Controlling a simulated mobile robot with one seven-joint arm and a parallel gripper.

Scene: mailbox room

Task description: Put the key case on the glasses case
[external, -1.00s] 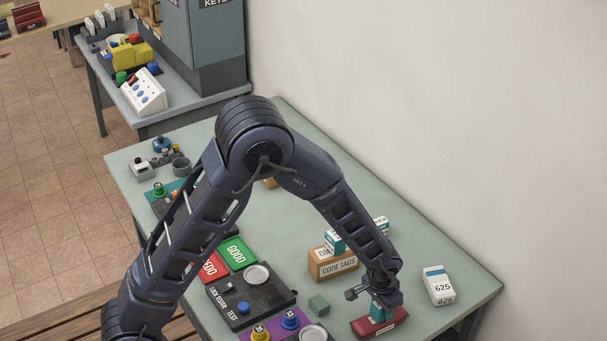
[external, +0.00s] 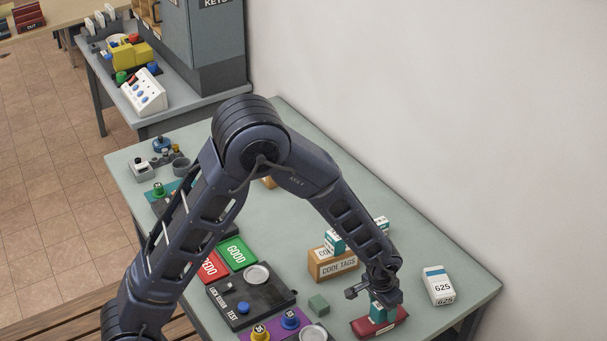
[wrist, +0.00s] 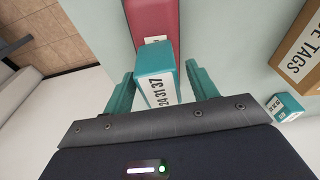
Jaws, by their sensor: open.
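The dark red case, which I take as the glasses case (external: 362,327), lies flat near the table's front right edge. It also shows in the wrist view (wrist: 153,15), with a small white label. A teal box with a white numbered label, probably the key case (wrist: 156,88), stands over the red case and appears to rest on it. My gripper (wrist: 160,85) is open, with its teal fingers on either side of the box. Gaps show between the fingers and the box in the wrist view. In the external view my gripper (external: 383,312) is low over the red case and partly hides the box.
A tan CODE TAGS box (external: 333,265) with teal-and-white boxes stands behind my gripper. A white 625 box (external: 438,285) is to the right.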

